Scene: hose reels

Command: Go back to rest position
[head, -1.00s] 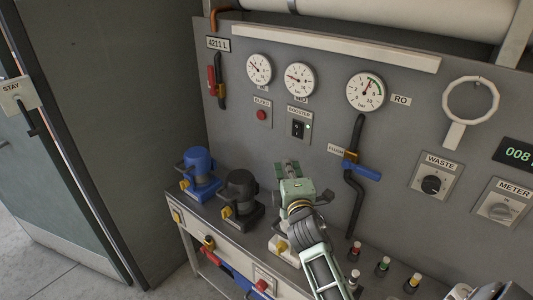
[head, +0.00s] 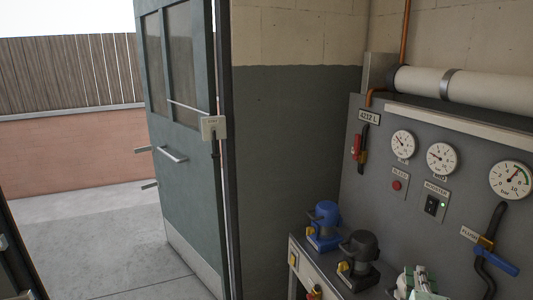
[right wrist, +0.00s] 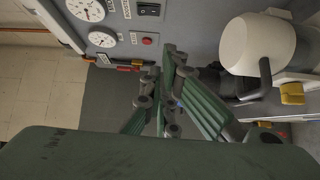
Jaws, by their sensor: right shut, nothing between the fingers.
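My right gripper (head: 418,280) shows at the bottom right of the head view, low in front of the grey panel, cut by the frame edge. Its green fingers (right wrist: 165,72) fill the middle of the right wrist view; they are shut and empty. A white reel-like unit with a black handle (right wrist: 258,45) is close beside the fingers in the right wrist view; I cannot tell whether they touch. My left gripper is not in view.
A blue unit (head: 324,225) and a black unit (head: 358,262) stand on the bench left of my right gripper. The grey panel (head: 385,215) carries gauges, switches and a blue-handled valve (head: 497,255). A green door (head: 185,150) stands open onto clear paving (head: 90,235).

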